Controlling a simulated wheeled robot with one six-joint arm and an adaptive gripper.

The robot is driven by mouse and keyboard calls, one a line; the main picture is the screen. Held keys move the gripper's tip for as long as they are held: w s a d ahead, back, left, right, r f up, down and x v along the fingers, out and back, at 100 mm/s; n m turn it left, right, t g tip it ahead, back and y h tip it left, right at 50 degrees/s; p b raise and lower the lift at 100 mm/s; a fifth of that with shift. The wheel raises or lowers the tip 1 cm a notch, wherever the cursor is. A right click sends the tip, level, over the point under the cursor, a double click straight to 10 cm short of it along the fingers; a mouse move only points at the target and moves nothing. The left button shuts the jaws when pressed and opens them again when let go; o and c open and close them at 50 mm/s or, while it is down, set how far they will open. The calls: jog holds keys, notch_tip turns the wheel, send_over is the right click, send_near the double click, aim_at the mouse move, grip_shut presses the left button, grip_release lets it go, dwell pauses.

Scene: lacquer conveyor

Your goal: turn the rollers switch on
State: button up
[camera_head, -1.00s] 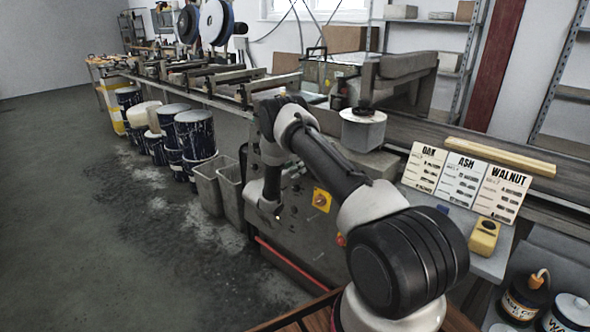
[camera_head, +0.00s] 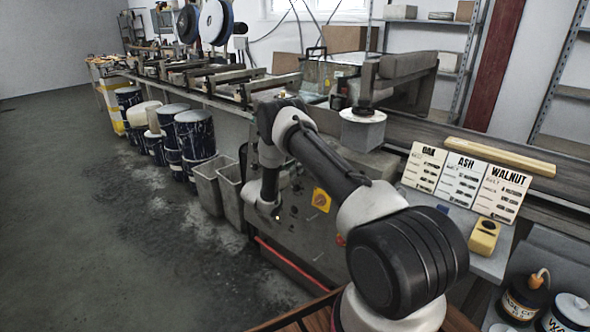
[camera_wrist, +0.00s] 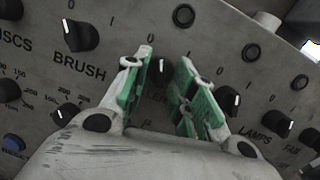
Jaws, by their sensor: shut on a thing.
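In the wrist view my gripper (camera_wrist: 165,85) reaches onto the grey control panel, with its green-padded fingers on either side of a dark knob (camera_wrist: 156,68). The fingers are closed on this knob and hide much of it. Only the letters "ER" of its label show between them, fitting the rollers switch. A "0" and an "I" are printed above it. Which way the knob points cannot be told. In the head view my arm bends down to the front of the machine cabinet (camera_head: 300,225), and the fingers are hidden there.
The brush switch (camera_wrist: 80,36) is left of my gripper. The lamps switch (camera_wrist: 232,105) and fan switch (camera_wrist: 281,130) are to its right. A yellow plate with a knob (camera_head: 321,199) sits on the cabinet. Grey bins (camera_head: 207,185) stand left of my arm.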

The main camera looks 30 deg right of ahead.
jog(key=shift+w+a+m+g+h, duration=0.15)
jog(key=shift+m+g, duration=0.3)
jog(key=shift+m, duration=1.5)
jog(key=shift+w+d+m+g+h, duration=0.1)
jog(key=shift+m+g+h, duration=0.3)
jog(key=shift+m, duration=1.5)
jog(key=shift+w+a+m+g+h, duration=0.1)
jog(key=shift+m+g, duration=0.45)
jog(key=shift+m, duration=1.4)
jog(key=shift+s, duration=0.1)
jog(key=o, duration=1)
jog(key=shift+o, duration=0.2)
jog(key=v, duration=1.2)
jog(key=shift+r, duration=0.15)
